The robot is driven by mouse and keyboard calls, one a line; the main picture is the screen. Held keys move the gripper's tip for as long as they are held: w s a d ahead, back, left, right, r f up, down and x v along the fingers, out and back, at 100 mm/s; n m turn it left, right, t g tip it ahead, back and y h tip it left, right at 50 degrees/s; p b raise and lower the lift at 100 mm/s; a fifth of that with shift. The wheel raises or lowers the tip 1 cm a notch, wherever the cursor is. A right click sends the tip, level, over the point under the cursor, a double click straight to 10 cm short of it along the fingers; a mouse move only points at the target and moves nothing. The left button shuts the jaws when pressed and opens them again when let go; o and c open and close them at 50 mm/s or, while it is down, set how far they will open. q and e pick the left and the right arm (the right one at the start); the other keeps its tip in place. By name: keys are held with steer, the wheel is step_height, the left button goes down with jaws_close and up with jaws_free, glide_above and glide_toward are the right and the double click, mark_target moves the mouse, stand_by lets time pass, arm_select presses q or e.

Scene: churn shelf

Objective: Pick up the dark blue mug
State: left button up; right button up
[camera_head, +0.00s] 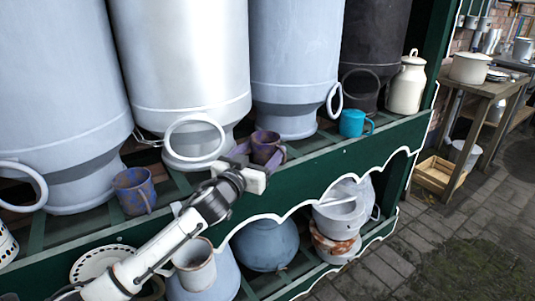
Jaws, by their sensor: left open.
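A dark mug (265,145), purplish blue in this light, stands upright on the green shelf (330,151) in front of the big churns. My left gripper (257,157) reaches in from the lower left, open, with its purple-tipped fingers on either side of the mug's near part. I cannot tell whether they touch it. The fingers hide part of the mug's lower body. Another mug (132,190), blue with a brownish pattern, stands on the shelf to the left, apart from the gripper. My right gripper is not in view.
Tall churns (185,65) stand close behind the mugs, one with a ring handle (194,119) near the gripper. A turquoise mug (352,122) and a cream milk can (407,86) stand to the right. A white mug (196,266) is below my arm.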

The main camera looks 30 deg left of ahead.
arm_select(q)
steer(key=c, duration=0.9)
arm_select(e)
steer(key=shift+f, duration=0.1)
arm_select(q)
steer(key=shift+r, duration=0.15)
